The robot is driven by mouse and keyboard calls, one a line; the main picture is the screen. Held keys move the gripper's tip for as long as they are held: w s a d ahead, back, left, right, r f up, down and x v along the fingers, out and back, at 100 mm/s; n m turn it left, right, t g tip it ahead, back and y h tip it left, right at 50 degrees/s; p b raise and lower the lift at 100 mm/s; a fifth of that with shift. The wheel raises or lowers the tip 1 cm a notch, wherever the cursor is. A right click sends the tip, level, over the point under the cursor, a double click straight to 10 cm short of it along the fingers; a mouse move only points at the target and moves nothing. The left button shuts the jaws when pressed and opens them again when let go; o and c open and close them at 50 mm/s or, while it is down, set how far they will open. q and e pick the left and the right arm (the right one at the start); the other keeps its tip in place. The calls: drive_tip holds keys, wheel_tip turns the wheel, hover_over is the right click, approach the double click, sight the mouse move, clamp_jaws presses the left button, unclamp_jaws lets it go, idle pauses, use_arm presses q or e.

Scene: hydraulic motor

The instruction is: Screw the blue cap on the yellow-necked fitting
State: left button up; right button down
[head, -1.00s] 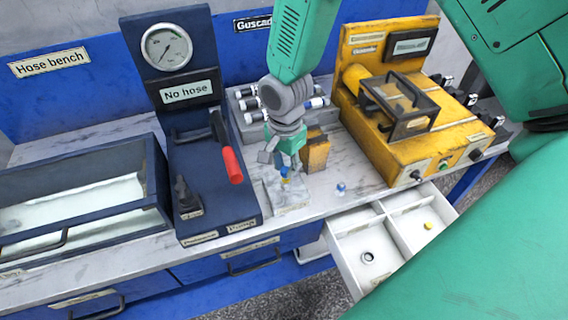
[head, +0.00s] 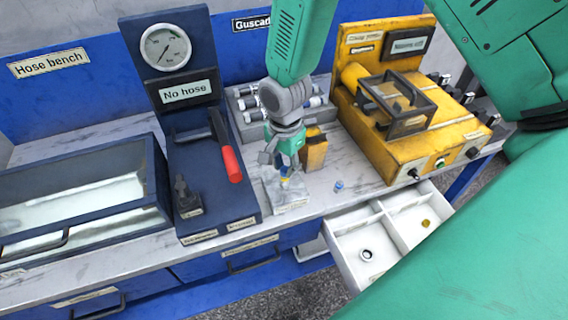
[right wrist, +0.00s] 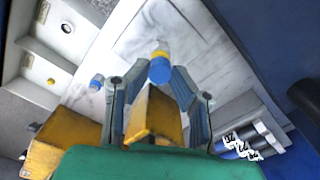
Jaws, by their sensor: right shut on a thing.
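My right gripper (head: 283,172) points down over a pale block (head: 290,205) near the bench's front edge. In the right wrist view the gripper (right wrist: 160,74) has its fingers on either side of a blue cap (right wrist: 160,71) and is shut on it. A yellow neck (right wrist: 161,50) shows directly beyond the cap, in line with it. The cap looks against the neck; how far it is seated cannot be told. Another small blue cap (head: 338,186) lies loose on the bench to the right, also in the right wrist view (right wrist: 97,82). My left gripper is not in view.
A yellow block (head: 314,150) stands close behind the gripper. A yellow machine (head: 410,120) is at the right, and a dark blue gauge stand with a red-handled lever (head: 231,164) at the left. An open drawer (head: 345,240) holds a ring (head: 367,255) and a yellow piece (head: 427,223).

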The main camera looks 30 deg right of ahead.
drive_tip(key=shift+s+f, duration=0.1)
drive_tip(key=m+p, duration=0.1)
drive_tip(key=m, duration=0.2)
drive_tip(key=shift+m+p, duration=0.65)
drive_tip(key=shift+m, duration=0.45)
drive_tip(key=shift+f+m, duration=0.15)
drive_tip(key=shift+m, duration=0.15)
drive_tip(key=m+p, duration=0.2)
drive_tip(key=m, duration=0.1)
drive_tip(key=shift+m+p, duration=0.4)
drive_tip(key=shift+m, duration=1)
